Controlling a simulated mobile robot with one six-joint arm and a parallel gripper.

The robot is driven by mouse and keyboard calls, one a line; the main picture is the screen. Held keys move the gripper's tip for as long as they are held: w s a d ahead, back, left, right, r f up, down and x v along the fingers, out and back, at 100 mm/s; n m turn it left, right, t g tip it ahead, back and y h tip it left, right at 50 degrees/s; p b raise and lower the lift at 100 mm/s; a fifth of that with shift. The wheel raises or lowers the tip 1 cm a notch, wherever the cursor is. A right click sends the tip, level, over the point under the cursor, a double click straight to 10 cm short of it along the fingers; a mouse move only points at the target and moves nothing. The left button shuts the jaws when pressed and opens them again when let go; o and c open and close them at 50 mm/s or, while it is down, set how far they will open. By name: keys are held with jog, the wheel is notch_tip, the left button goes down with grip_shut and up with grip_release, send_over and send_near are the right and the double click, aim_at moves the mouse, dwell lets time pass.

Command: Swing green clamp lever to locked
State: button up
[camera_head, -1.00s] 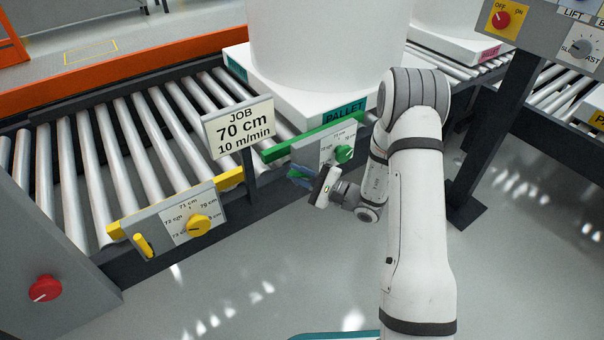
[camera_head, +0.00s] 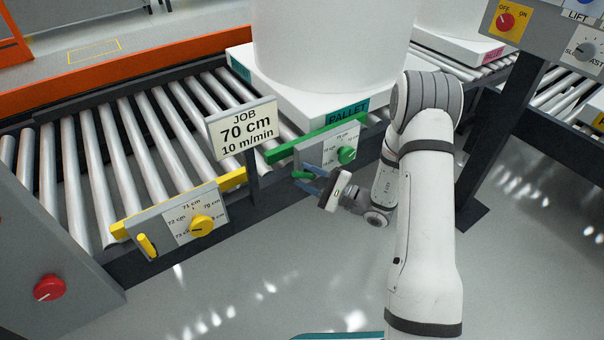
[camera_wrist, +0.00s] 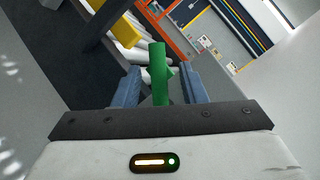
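The green clamp lever (camera_wrist: 158,72) stands between the two blue fingers of my gripper (camera_wrist: 158,84) in the wrist view, with a gap showing on each side. The gripper is open. In the head view the gripper (camera_head: 308,182) is at the left end of the panel with the green dial (camera_head: 347,155), in front of the conveyor's side. A small green part of the lever (camera_head: 311,168) shows at the fingers there. The fingers and wrist hide the rest of it, and I cannot tell whether a finger touches it.
A green bar (camera_head: 300,143) runs above the panel, beside the pallet (camera_head: 300,104) with a large white tank. The job sign (camera_head: 242,129) stands left of my gripper. A yellow-dial panel (camera_head: 180,218) with a yellow lever (camera_head: 147,245) is further left. The floor in front is clear.

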jog(key=p+v, duration=0.1)
jog(key=v, duration=0.5)
jog(key=shift+a, duration=0.1)
